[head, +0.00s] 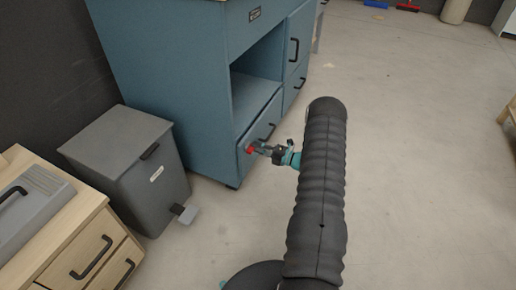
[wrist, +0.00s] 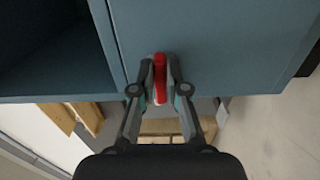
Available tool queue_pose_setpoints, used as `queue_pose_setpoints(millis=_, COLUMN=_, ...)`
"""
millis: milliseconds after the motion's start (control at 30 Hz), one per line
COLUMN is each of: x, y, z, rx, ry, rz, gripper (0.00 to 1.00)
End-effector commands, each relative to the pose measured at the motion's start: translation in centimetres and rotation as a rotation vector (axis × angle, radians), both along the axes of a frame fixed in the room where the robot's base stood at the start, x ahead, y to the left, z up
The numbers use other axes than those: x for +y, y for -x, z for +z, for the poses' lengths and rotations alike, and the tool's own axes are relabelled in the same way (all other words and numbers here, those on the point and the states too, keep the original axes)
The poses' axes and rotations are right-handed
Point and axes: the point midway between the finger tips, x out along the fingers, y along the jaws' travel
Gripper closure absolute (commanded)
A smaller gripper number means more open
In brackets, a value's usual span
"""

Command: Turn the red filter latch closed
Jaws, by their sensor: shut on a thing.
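The red latch (wrist: 160,78) is a narrow bar on the lower blue panel (wrist: 215,45) of a cabinet. In the wrist view it stands upright in the picture, near the panel's lower edge. My gripper (wrist: 160,84) has one finger on each side of it and is shut on it. In the head view the latch (head: 250,150) shows as a small red spot at the tip of my gripper (head: 256,148). Part of the latch is hidden between the fingers.
The blue cabinet (head: 165,75) has an open bay above the panel and black-handled doors to the right. A grey pedal bin (head: 140,165) stands left of it. A wooden drawer unit (head: 90,255) is at the lower left. The floor (head: 420,130) to the right is clear.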

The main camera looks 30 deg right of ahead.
Motion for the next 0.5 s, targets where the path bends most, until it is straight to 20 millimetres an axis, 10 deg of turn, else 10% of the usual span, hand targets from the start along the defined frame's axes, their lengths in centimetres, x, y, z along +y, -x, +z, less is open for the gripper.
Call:
queue_pose_setpoints(millis=67, x=-0.08, y=-0.01, z=-0.02, rx=0.001, ry=-0.001, rz=-0.002, gripper=1.0)
queue_pose_setpoints(millis=100, x=-0.09, y=0.0, z=-0.02, rx=0.001, ry=-0.001, rz=-0.002, gripper=0.77)
queue_pose_setpoints(millis=167, x=-0.08, y=0.0, z=-0.02, rx=0.001, ry=-0.001, rz=-0.002, gripper=0.62)
queue_pose_setpoints(millis=500, x=-0.17, y=0.15, z=-0.01, rx=0.0, ry=0.0, rz=-0.002, gripper=0.61)
